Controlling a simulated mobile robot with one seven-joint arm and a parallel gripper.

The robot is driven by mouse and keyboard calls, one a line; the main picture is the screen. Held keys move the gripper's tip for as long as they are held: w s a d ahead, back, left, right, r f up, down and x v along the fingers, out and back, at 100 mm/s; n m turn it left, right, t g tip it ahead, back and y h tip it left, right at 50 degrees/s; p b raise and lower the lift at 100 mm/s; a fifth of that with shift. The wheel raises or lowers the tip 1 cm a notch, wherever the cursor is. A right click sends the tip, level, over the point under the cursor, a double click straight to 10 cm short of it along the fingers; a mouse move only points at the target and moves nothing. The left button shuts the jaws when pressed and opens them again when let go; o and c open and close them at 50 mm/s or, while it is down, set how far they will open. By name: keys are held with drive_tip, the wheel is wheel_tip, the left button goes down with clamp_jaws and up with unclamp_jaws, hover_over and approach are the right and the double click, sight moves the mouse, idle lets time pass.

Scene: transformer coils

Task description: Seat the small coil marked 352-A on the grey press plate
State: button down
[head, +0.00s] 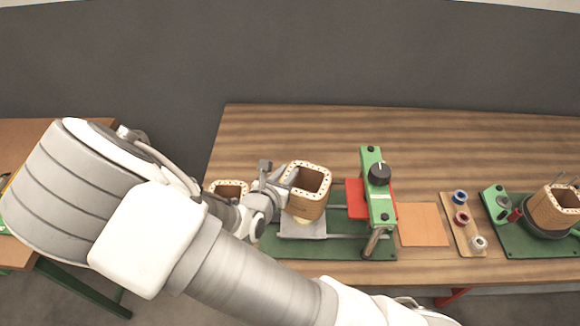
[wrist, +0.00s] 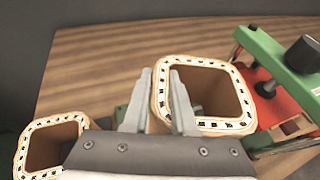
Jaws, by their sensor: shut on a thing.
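A small brown square coil (head: 308,208) with a pale, dotted rim is in my gripper, upright over the grey press plate (head: 290,229) in the head view. I cannot tell whether its underside touches the plate. In the wrist view its rim (wrist: 222,126) shows to the right, with an open hollow. My gripper (head: 284,182) is shut on the coil's left wall, one finger inside the hollow and one outside; both fingers show in the wrist view (wrist: 162,95). The marking 352-A is not legible.
A second coil (head: 228,187) stands left, partly hidden by my arm. The press has a green base (head: 340,248), red block (head: 355,198) and green bridge with black knob (head: 379,174). Right are an orange pad (head: 423,224), a spool board (head: 461,222) and another coil (head: 551,211) on a green stand.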

drive_tip(key=shift+f+b, duration=2.35)
drive_tip(key=shift+f, duration=0.5)
drive_tip(key=shift+f+b, duration=0.4)
drive_tip(key=shift+f, duration=0.05)
drive_tip(key=shift+f+b, duration=0.3)
drive_tip(key=shift+f, duration=0.05)
drive_tip(key=shift+f+b, duration=0.45)
drive_tip(key=shift+f, duration=0.05)
drive_tip(key=c, duration=0.6)
unclamp_jaws()
drive_tip(key=shift+s, duration=0.1)
drive_tip(key=shift+c, duration=0.2)
drive_tip(key=shift+f, duration=0.1)
drive_tip(key=p+v, duration=0.1)
drive_tip(key=v, duration=1.6)
drive_tip(key=shift+s, duration=0.2)
